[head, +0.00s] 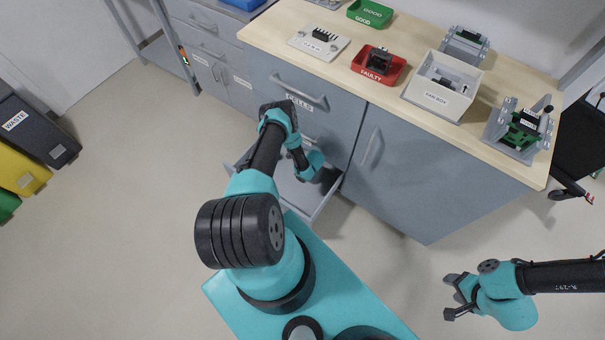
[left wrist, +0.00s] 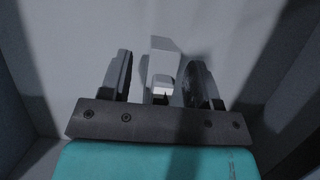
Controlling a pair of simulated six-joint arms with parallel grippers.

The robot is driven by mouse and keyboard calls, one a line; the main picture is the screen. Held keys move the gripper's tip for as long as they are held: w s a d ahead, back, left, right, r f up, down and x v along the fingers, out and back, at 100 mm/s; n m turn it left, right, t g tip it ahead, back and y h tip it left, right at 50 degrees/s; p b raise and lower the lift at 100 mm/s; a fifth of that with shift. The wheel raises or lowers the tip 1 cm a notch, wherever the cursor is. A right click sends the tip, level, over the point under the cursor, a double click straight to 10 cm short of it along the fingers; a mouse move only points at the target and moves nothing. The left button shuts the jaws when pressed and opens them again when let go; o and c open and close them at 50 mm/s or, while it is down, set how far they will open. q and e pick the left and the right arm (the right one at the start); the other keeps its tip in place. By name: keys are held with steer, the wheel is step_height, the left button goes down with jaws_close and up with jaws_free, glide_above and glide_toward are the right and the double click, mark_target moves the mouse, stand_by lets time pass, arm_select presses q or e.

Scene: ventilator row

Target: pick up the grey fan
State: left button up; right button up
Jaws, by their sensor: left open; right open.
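My left arm reaches down into an open grey drawer (head: 318,204), and in the head view its jaws are mostly hidden. In the left wrist view my left gripper (left wrist: 160,62) is open, with a finger on each side of a small pale grey block-like object (left wrist: 164,56) with a white face and a dark lower part. It looks like the grey fan, but the view is dim and I cannot be sure. I cannot tell whether the fingers touch it. My right gripper (head: 453,296) is open and empty over the floor at the lower right.
The wooden counter (head: 290,20) holds a white plate with a dark part (head: 319,43), a red FAULTY tray (head: 378,67), a green GOOD tray (head: 370,13), a white box (head: 437,96) and bracketed units. Drawer walls stand close around my left gripper. Waste bins (head: 35,130) stand far left.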

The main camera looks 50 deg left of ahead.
arm_select(q)
steer(key=shift+c, duration=0.2)
steer(key=c, duration=1)
steer(key=shift+r, duration=0.1)
steer(key=shift+r, duration=0.4)
step_height(320, 180, up, 3)
steer(key=shift+f, duration=0.1)
steer(key=s+d, duration=0.3)
steer(key=d, duration=0.1)
steer(key=s+d, duration=0.4)
steer(key=s+d+r, duration=0.1)
steer(key=s+d, duration=0.2)
steer(key=d, duration=0.1)
steer(key=shift+s+r, duration=0.1)
steer(key=shift+s, duration=0.15)
